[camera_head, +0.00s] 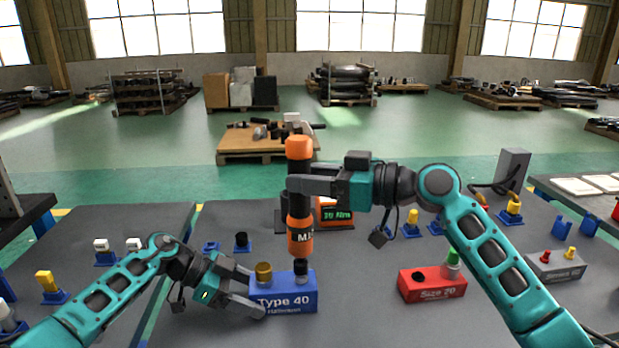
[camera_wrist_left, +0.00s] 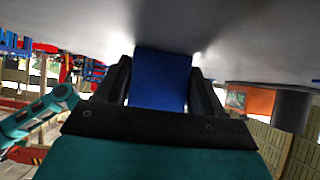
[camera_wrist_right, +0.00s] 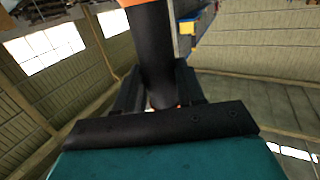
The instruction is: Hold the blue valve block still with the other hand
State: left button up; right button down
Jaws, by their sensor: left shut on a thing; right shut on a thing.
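The blue valve block (camera_head: 286,301), marked "Type 40", sits on the dark table, with a gold cap and a dark cylinder on its top. My left gripper (camera_head: 258,293) is shut on its left end; in the left wrist view the blue block (camera_wrist_left: 160,80) lies between the two fingers. My right gripper (camera_head: 297,186) is shut on the dark middle of an upright orange-and-black tool (camera_head: 299,148). The tool's lower orange end is just above the block's dark cylinder; I cannot tell whether they touch. The tool's dark shaft (camera_wrist_right: 152,50) shows between the right fingers.
A red block (camera_head: 432,285) marked "Size 20" stands to the right, and a grey block (camera_head: 555,265) farther right. An orange device with a green display (camera_head: 337,214) stands behind the tool. Several small blue stands with caps are spread about the table.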

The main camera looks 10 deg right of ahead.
aim_at(310, 155)
jog(key=shift+f, duration=1)
dwell(4.2)
jog(key=shift+r, duration=0.1)
jog(key=shift+r, duration=2.65)
pick_arm(q)
jog(key=o, duration=1.3)
jog(key=shift+o, duration=0.2)
